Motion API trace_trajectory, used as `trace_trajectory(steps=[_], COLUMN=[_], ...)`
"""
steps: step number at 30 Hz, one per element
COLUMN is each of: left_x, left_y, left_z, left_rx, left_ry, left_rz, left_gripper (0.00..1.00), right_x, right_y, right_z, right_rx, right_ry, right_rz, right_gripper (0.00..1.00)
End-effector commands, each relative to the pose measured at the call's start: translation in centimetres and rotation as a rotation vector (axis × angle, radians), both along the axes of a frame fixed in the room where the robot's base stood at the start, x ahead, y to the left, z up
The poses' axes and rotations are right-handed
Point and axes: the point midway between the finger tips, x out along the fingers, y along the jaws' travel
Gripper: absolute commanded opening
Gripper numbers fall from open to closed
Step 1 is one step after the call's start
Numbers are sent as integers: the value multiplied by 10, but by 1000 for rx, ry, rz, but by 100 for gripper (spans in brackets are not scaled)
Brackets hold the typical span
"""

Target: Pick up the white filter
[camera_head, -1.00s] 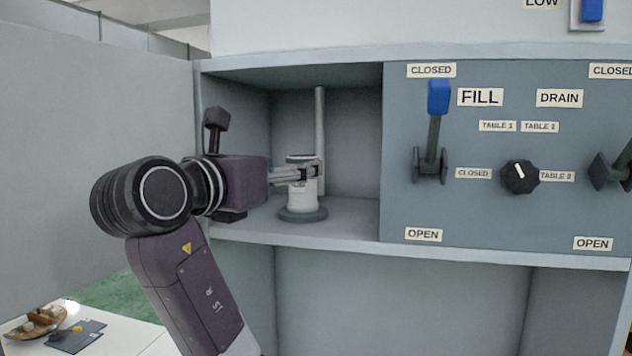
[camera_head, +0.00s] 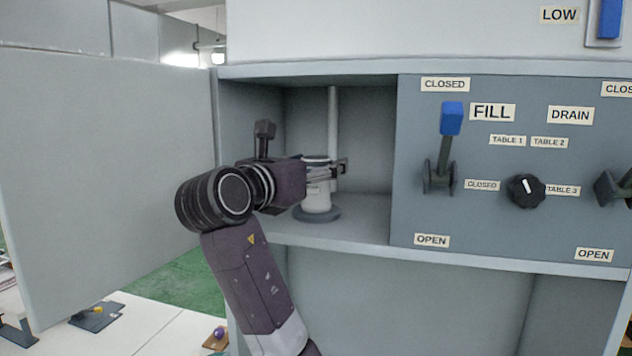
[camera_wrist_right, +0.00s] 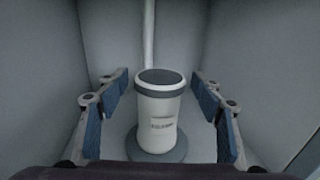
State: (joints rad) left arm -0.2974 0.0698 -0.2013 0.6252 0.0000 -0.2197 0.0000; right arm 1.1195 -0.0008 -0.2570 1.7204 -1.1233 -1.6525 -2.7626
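The white filter (camera_head: 317,198) stands upright on a dark round base (camera_head: 317,214) inside the open cabinet recess. It has a dark top. My right gripper (camera_head: 335,169) reaches into the recess at the height of the filter's upper part and partly hides it. In the right wrist view the filter (camera_wrist_right: 160,115) stands between the two blue-padded fingers of the right gripper (camera_wrist_right: 160,108). The fingers are wide open, with a gap on each side of the filter. My left gripper is not in view.
A thin vertical pipe (camera_head: 333,120) rises behind the filter. The cabinet shelf (camera_head: 370,232) and side walls enclose the recess. To its right is a panel with a blue-handled FILL lever (camera_head: 451,120) and a black knob (camera_head: 525,190). A large grey door (camera_head: 110,190) stands open at left.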

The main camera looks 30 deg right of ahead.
Motion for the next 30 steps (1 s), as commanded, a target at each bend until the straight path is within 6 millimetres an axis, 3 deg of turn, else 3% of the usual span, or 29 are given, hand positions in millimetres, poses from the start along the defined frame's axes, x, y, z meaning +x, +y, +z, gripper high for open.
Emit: trace_trajectory(steps=[2,12,23,30], left_x=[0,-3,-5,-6], left_y=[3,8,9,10], left_z=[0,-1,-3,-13], left_rx=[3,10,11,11], left_ry=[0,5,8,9], left_rz=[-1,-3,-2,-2], left_gripper=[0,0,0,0], right_x=[0,0,0,-1], right_y=[0,0,0,1], right_z=[0,0,4,26], right_rx=[0,0,0,0], right_ry=[0,0,-1,-4], right_rz=[0,0,0,1], right_gripper=[50,13,12,12])
